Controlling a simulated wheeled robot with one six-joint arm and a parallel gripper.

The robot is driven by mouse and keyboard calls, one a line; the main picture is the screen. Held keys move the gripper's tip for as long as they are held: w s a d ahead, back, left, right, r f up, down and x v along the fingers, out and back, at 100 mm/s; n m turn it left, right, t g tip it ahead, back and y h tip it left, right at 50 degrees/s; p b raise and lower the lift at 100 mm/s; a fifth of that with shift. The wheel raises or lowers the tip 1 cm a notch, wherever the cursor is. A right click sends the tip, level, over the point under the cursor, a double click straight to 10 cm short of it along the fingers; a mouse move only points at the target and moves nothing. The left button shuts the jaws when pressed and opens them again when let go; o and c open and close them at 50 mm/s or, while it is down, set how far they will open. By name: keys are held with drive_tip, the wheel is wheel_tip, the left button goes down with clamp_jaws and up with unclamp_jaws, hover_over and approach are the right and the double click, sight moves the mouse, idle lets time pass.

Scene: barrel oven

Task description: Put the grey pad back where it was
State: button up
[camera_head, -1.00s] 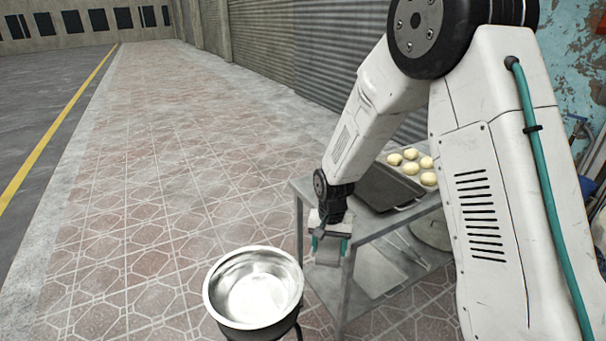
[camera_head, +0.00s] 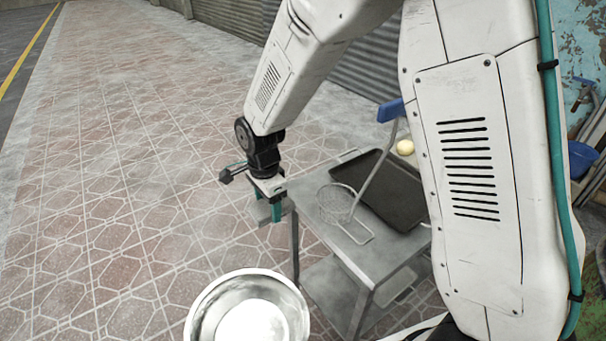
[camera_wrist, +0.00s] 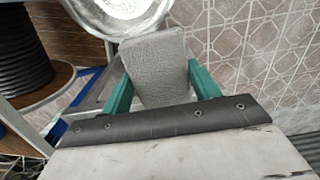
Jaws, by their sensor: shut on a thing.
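My gripper (camera_head: 268,209) is shut on the grey pad (camera_wrist: 158,70), with one teal finger on each side of it in the wrist view. In the head view the pad (camera_head: 262,212) hangs below the gripper, at the left end of the metal table (camera_head: 312,212) and apart from its top. Part of the pad is hidden by the fingers.
A shiny metal bowl (camera_head: 250,312) stands in front of the table. A dark tray (camera_head: 392,190) lies on the table, with a wire skimmer (camera_head: 337,203) with a blue handle beside it. A dough ball (camera_head: 405,147) shows behind the tray. Open tiled floor lies left.

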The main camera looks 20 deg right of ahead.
drive_tip(key=shift+w+a, duration=0.15)
drive_tip(key=shift+w, duration=0.05)
drive_tip(key=w+d, duration=0.3)
drive_tip(key=d, duration=0.1)
drive_tip(key=w+d, duration=0.3)
drive_tip(key=d, duration=0.1)
drive_tip(key=w+d, duration=0.3)
drive_tip(key=d, duration=0.1)
drive_tip(key=shift+w+d, duration=0.1)
drive_tip(key=shift+d, duration=0.3)
drive_tip(key=shift+w+d, duration=0.75)
drive_tip(key=shift+d, duration=0.3)
wheel_tip(320, 180, down, 3)
drive_tip(key=shift+a+r, duration=0.1)
drive_tip(key=shift+a, duration=0.05)
drive_tip(key=shift+f, duration=0.2)
